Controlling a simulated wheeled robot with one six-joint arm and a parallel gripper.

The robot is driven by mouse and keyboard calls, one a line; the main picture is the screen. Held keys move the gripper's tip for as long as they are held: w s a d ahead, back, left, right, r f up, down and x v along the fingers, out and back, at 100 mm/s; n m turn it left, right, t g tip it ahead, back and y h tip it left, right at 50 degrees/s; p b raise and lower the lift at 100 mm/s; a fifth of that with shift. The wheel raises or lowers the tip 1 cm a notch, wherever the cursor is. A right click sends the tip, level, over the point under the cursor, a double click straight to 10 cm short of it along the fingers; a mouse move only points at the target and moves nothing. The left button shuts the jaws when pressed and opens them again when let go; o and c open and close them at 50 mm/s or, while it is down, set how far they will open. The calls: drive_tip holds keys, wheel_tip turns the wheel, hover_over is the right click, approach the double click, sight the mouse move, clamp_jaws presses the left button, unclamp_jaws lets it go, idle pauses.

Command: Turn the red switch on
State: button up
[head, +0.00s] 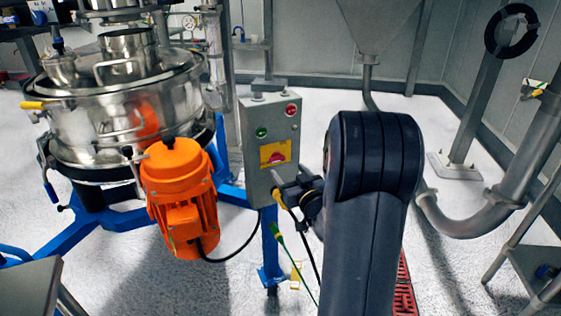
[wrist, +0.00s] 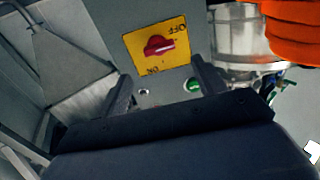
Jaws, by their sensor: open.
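The red switch (head: 276,158) is a red knob on a yellow plate on the front of a grey control box (head: 258,190). In the wrist view the red switch (wrist: 159,46) shows clearly, its handle lying nearly level across the picture. The words OFF and ON stand on the plate above and below it. My gripper (head: 281,186) is just below and in front of the plate in the head view. In the wrist view my gripper (wrist: 165,82) has its two fingers apart, with nothing between them. The fingers look short of the knob, not touching it.
A green button (head: 261,132) and a red button (head: 291,109) sit above the plate. An orange motor (head: 180,195) and the steel sifter (head: 110,115) stand left of the box. A steel pipe (head: 475,218) is at right. Cables hang below the box.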

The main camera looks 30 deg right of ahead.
sight(279, 159)
drive_tip(key=w, duration=0.7)
drive_tip(key=shift+w+d, duration=0.1)
drive_tip(key=shift+c, duration=0.3)
drive_tip(key=c, duration=0.9)
